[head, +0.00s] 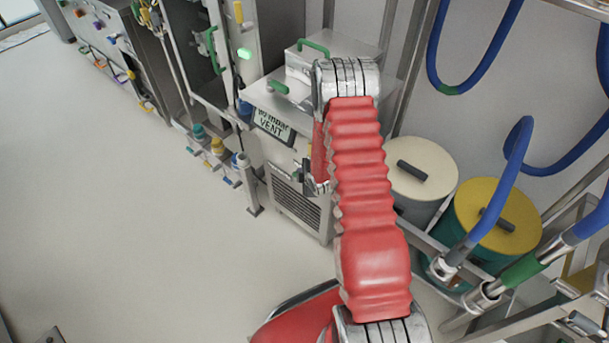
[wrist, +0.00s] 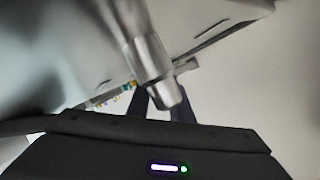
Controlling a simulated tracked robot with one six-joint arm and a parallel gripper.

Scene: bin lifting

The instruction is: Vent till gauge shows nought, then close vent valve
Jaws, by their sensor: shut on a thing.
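A sign or readout panel (head: 272,125) on the front of the grey cabinet shows "mbar" and "VENT"; its other characters are too small to read. My gripper (wrist: 163,103) has its dark fingers on either side of a metallic cylindrical part (wrist: 148,58) and is shut on it. I cannot tell for sure that this part is the vent valve. In the head view my red arm reaches down in front of the cabinet and hides much of its right side, including most of the gripper. No gauge needle shows clearly.
Green handles (head: 313,47) are on top of the cabinet. A white-lidded drum (head: 421,166) and a yellow-lidded drum (head: 497,215) stand to the right, with blue hoses (head: 505,190) beside them. Posts with coloured caps (head: 217,147) stand left. The floor at left is clear.

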